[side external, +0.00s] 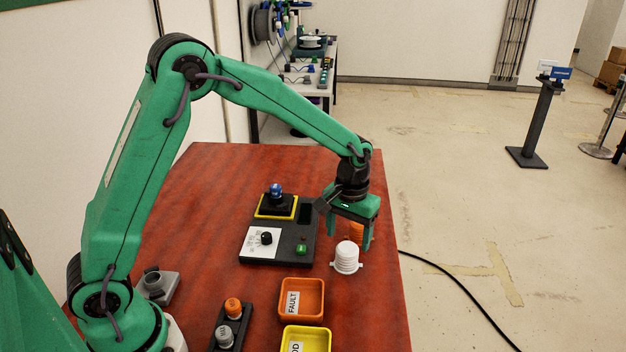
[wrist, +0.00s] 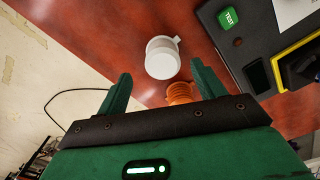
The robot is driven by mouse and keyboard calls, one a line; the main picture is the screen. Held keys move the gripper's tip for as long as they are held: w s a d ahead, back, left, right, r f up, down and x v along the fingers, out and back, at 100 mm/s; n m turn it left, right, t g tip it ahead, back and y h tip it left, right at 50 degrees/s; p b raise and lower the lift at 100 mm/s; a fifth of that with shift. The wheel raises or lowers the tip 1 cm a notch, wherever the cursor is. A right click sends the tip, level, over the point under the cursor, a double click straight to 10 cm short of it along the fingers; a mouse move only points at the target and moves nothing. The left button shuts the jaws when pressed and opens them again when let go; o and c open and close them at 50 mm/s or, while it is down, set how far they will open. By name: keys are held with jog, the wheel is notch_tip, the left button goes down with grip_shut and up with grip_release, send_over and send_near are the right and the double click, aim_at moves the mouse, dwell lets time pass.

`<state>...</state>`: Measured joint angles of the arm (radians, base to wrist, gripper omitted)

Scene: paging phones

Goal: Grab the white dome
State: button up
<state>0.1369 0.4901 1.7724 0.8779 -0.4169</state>
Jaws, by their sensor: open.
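The white dome (side external: 347,258) is a ribbed white piece with small side tabs, standing on the red table near its right edge. In the wrist view the white dome (wrist: 162,58) is just beyond the fingertips, roughly centred between them and not gripped. My gripper (side external: 348,232) is open and points down above and behind the dome; its two green fingers also show in the wrist view (wrist: 161,72). An orange ribbed piece (wrist: 180,93) is behind the dome, between the fingers in the wrist view and partly hidden by my gripper. I cannot tell if the fingers touch it.
A dark test panel (side external: 290,248) with a green button and a knob lies left of the dome. An orange FAULT tray (side external: 302,316) and a yellow tray (side external: 318,332) are in front. A dark holder (side external: 219,342) carries an orange and a grey piece. The table's right edge is close.

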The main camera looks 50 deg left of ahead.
aim_at(346, 248)
jog(key=shift+a+f, duration=0.15)
jog(key=shift+f, duration=3.65)
jog(key=c, duration=1)
